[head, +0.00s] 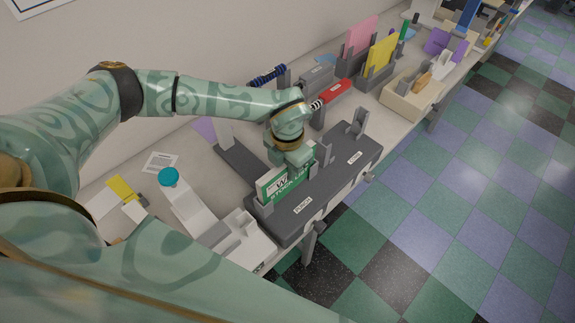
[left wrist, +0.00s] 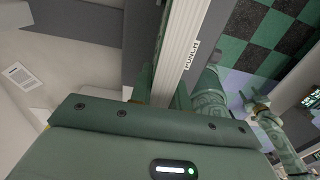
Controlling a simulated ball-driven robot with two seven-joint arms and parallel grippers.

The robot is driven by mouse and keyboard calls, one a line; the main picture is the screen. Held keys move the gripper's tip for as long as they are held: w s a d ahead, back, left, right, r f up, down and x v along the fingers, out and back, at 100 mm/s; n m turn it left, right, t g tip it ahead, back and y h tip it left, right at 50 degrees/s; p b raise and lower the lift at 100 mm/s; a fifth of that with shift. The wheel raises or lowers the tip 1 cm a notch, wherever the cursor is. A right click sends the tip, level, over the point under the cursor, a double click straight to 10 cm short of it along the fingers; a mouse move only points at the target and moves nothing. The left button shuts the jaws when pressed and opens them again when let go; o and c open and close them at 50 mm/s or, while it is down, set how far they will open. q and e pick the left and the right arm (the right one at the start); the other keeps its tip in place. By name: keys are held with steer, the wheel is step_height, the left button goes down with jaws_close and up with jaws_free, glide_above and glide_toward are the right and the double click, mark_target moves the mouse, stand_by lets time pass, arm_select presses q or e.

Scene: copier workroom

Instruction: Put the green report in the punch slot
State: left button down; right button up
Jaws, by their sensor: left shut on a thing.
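The green report (head: 286,186), with white lettering and a white label on its cover, stands upright on edge at the slot labelled PUNCH (head: 303,207) on the dark grey block. A grey upright stands at each end of it. My left gripper (head: 297,160) is shut on the report's upper edge from above. In the left wrist view the report's pale page edges (left wrist: 183,44) run up from between the fingers, beside the PUNCH label (left wrist: 190,56). The report's bottom edge is hidden, so its depth in the slot cannot be told.
A second labelled slot (head: 355,157) on the block is empty. A yellow folder (head: 381,54), a pink folder (head: 358,36) and a beige box (head: 413,95) stand farther back. Open floor lies right.

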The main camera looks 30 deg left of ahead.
arm_select(q)
steer(key=shift+f, duration=0.35)
steer(key=c, duration=1.3)
jaws_free()
steer(key=shift+o, duration=0.2)
step_height(320, 180, up, 16)
steer(key=shift+r+b, duration=0.15)
steer(key=shift+b, duration=0.2)
